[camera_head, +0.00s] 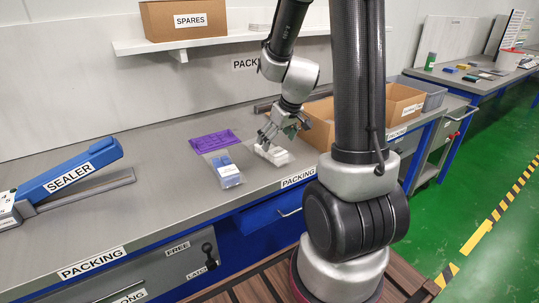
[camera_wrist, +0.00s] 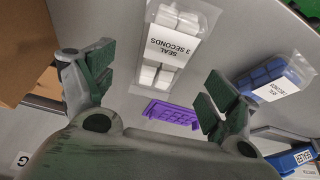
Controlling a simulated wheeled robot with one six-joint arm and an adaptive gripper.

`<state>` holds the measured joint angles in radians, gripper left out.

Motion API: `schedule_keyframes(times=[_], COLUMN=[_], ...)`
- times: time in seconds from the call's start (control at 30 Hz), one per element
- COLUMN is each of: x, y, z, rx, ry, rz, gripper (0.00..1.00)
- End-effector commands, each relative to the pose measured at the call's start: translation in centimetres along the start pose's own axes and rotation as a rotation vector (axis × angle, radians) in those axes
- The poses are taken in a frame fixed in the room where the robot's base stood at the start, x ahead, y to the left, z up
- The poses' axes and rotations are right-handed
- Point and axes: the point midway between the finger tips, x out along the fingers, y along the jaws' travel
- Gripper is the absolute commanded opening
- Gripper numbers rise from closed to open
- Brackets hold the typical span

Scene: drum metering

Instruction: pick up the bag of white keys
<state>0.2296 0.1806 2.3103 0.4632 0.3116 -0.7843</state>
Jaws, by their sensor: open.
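The bag of white keys (camera_head: 275,155) is a clear bag on the packing bench with white blocks inside. In the wrist view the bag of white keys (camera_wrist: 170,68) carries a label reading "SEAL 3 SECONDS". My gripper (camera_head: 277,140) is at the bag's far side in the head view and hides part of it. In the wrist view my gripper (camera_wrist: 158,77) is open and empty, with the bag beyond and between the two fingers. I cannot tell whether a finger touches the bag.
A bag of blue keys (camera_head: 225,170) lies to the left, with a purple tray (camera_head: 213,141) behind it. Cardboard boxes (camera_head: 320,122) stand close on the right. The sealer (camera_head: 70,180) is at the far left. The bench's front middle is clear.

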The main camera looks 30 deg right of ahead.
Motion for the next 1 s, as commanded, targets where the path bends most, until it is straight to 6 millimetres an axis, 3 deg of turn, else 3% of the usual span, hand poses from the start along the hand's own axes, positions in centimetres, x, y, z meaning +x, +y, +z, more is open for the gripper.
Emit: schedule_keyframes(times=[0.33,0.63,0.93,1.0], x=[5.0,5.5,5.5,5.4], y=[-0.5,-0.5,-0.5,-0.5], z=[-0.4,-0.4,-0.4,-0.4], rx=[0.001,0.000,0.000,0.000], ry=[-0.003,0.000,-0.001,0.000], rz=[-0.001,0.000,0.000,0.000], gripper=[0.88,0.88,0.33,0.33])
